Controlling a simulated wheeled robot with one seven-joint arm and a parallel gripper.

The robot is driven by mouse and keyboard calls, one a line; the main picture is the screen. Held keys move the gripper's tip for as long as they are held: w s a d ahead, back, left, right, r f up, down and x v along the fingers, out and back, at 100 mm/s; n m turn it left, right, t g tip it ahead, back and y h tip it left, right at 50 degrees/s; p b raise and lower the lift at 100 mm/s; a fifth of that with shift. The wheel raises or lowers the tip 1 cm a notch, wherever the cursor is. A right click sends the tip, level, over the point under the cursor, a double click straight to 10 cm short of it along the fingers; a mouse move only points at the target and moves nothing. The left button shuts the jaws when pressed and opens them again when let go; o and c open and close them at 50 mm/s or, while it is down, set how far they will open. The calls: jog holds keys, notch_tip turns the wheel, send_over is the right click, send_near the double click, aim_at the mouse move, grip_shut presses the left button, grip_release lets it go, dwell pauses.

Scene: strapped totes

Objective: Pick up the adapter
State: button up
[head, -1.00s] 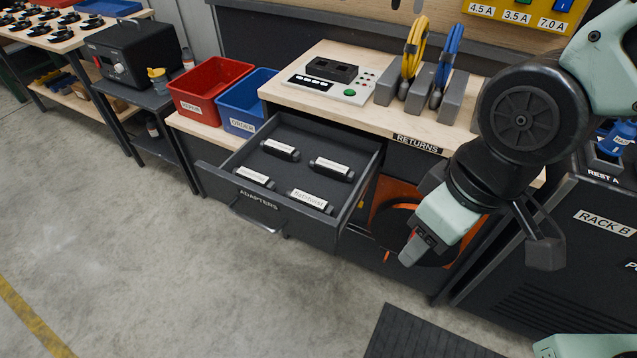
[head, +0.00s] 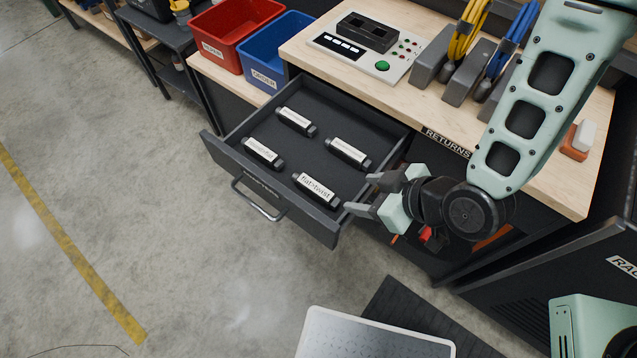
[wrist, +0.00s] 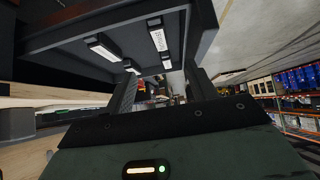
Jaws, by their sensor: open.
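Several black adapters with white labels lie in the open grey drawer (head: 213,150). In the head view there is a back left adapter (head: 296,121), a back right one (head: 348,153), a front left one (head: 263,153) and a front right one (head: 316,190), labelled "flat-twist". My gripper (head: 357,194) is open and empty at the drawer's right edge, its fingers pointing left toward the two right-hand adapters, apart from them. In the wrist view, adapters show beyond the fingers, including one at the upper middle (wrist: 158,39) and one at the left (wrist: 104,50).
A red bin (head: 232,62) and a blue bin (head: 245,72) stand left of the worktop. A test panel (head: 352,67) and grey holders with yellow and blue cables sit on the worktop (head: 407,111) above the drawer. The floor left of the drawer is clear.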

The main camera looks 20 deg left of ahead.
aim_at(316, 188)
jog(key=b+x, duration=0.1)
jog(key=x, duration=1.6)
jog(key=shift+w+r, duration=0.1)
jog(key=c, duration=1.1)
